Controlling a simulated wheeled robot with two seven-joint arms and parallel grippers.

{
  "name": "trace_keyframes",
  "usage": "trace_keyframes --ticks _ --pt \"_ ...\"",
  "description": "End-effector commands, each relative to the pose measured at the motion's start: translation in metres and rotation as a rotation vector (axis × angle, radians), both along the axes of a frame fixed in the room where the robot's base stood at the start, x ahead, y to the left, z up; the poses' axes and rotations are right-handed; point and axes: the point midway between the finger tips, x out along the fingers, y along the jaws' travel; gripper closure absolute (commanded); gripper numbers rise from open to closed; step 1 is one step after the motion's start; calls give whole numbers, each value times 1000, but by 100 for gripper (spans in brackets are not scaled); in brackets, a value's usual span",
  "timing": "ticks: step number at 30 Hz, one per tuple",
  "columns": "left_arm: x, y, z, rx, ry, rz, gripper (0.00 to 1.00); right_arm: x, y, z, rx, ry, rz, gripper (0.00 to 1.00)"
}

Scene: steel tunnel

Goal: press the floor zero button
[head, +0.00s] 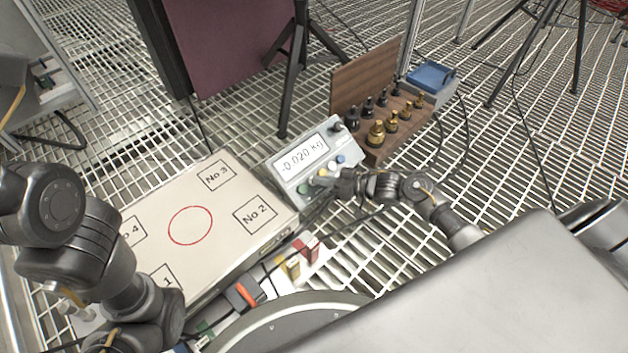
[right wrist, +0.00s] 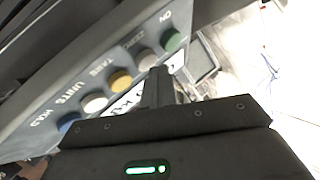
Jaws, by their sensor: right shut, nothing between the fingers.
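The grey scale indicator (head: 290,167) stands behind the platform and reads -0.020 kg. In the right wrist view its button row runs from the green ON button (right wrist: 172,39) through the grey ZERO button (right wrist: 147,60) and yellow TARE button (right wrist: 121,80) to the white UNITS button (right wrist: 95,103) and blue HOLD button (right wrist: 68,122). My right gripper (head: 324,181) is shut and empty, its tips (right wrist: 158,76) right at the ZERO button, overlapping its edge. I cannot tell whether they touch it. In the head view the gripper hides the ZERO button. My left arm shows at the left, its gripper out of view.
The white platform (head: 150,205) with a red circle and numbered boxes lies left of the indicator. A wooden weight rack (head: 377,150) with dark and brass weights (head: 376,133) stands right of it, beside a blue-topped box (head: 432,76). Black cables cross the grating floor.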

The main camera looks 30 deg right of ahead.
Motion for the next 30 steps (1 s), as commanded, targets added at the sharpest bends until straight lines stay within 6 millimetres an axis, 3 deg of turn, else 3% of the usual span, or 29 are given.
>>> trace_keyframes --ticks 30 --pt "0 0 5 0 -1 0 64 4 2 -4 1 1 0 100"
